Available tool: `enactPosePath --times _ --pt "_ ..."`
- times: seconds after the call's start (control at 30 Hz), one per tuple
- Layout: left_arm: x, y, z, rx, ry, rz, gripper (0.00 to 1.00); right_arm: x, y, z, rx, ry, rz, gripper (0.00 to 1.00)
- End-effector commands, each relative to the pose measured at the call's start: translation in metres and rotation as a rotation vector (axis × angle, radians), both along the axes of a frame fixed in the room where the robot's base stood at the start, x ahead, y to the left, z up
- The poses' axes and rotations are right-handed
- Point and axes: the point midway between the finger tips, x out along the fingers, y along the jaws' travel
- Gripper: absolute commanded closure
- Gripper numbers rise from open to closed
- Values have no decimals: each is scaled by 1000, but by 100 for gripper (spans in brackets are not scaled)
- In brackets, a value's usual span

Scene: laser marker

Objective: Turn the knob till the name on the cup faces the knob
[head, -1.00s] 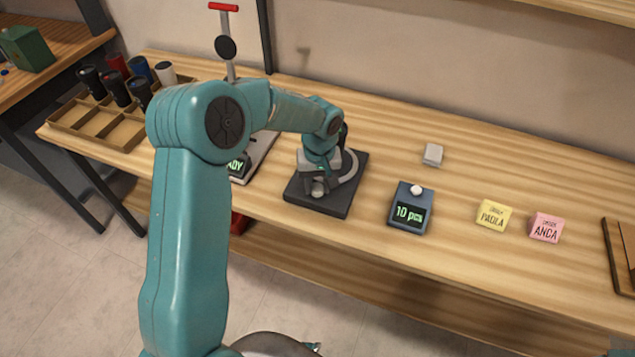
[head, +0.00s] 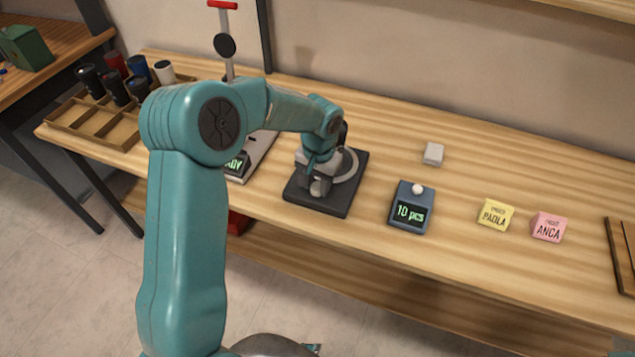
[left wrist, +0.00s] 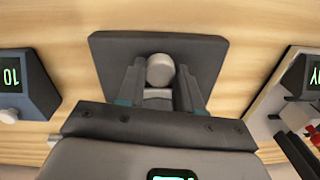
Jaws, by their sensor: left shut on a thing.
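The dark square base (head: 343,203) of the turning device stands on the bench, with a pale curved ring (head: 350,170) on it. My left gripper (head: 319,178) is over this base, pointing down. In the left wrist view, the round grey knob (left wrist: 160,70) sits between the two fingers of the left gripper (left wrist: 160,85), which is shut on it. The knob (head: 320,188) also shows in the head view, just below the gripper. I cannot make out the cup or its name; my arm and gripper cover much of the device.
A counter box reading 10 pcs (head: 410,211) stands right of the device. Further right are a yellow PAOLA block (head: 495,215) and a pink ANCA block (head: 549,227). A grey block (head: 433,154) lies behind. A wooden tray (head: 70,118) with several cups is at left.

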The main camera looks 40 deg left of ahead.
Motion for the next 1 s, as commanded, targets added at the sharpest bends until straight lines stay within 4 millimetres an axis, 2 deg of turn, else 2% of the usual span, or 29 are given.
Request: enactPosePath --times 0.2,0.5,1.0 --pt "1 0 1 1 -5 -183 95 0 0 0 0 0 0 57" --pt "1 1 2 2 -4 -365 95 0 0 0 0 0 0 57" --pt "1 1 2 2 -6 -455 95 0 0 1 0 0 0 57"
